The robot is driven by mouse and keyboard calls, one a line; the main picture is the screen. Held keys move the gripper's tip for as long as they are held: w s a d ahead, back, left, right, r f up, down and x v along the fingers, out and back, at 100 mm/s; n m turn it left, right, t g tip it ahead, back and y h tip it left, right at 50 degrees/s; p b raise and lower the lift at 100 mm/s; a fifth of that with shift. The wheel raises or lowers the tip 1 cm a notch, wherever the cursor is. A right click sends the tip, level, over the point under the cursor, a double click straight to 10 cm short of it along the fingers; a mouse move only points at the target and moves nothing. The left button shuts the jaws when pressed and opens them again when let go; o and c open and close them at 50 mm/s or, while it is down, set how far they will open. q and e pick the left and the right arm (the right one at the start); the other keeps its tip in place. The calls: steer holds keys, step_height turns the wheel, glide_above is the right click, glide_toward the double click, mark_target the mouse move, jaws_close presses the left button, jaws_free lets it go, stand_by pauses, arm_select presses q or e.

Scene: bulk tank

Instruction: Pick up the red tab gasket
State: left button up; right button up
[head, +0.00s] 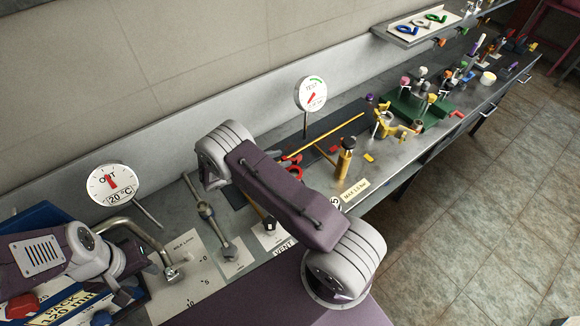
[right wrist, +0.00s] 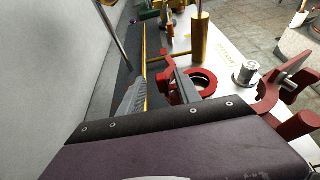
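In the right wrist view a flat red ring (right wrist: 204,82), which looks like the red tab gasket, lies on the pale plate just right of my right gripper's right finger. An upright red piece (right wrist: 169,72) stands behind that finger; I cannot tell whether it joins the ring. Red also shows beside my right forearm in the head view (head: 296,172). My right gripper (right wrist: 157,94) is open, its two grey fingers apart, with no held object visible between them. My left gripper (head: 128,280) is at the lower left of the head view by a bent metal pipe; its fingers are unclear.
A red clamp-like part (right wrist: 292,95) and a silver knob (right wrist: 247,72) stand to the right. A brass post (head: 345,158) and a round gauge (head: 311,94) rise nearby. A yellow rod (head: 326,133) lies along the dark strip. The bench continues to the upper right, cluttered.

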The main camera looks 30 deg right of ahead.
steer(key=shift+a, duration=0.1)
steer(key=c, duration=0.6)
steer(key=shift+s+r, duration=0.1)
steer(key=shift+s, duration=0.05)
jaws_close()
steer(key=shift+r, duration=0.35)
steer(key=s+d+r+b, duration=0.3)
steer(key=s+d+r, duration=0.3)
steer(key=d+r, duration=0.4)
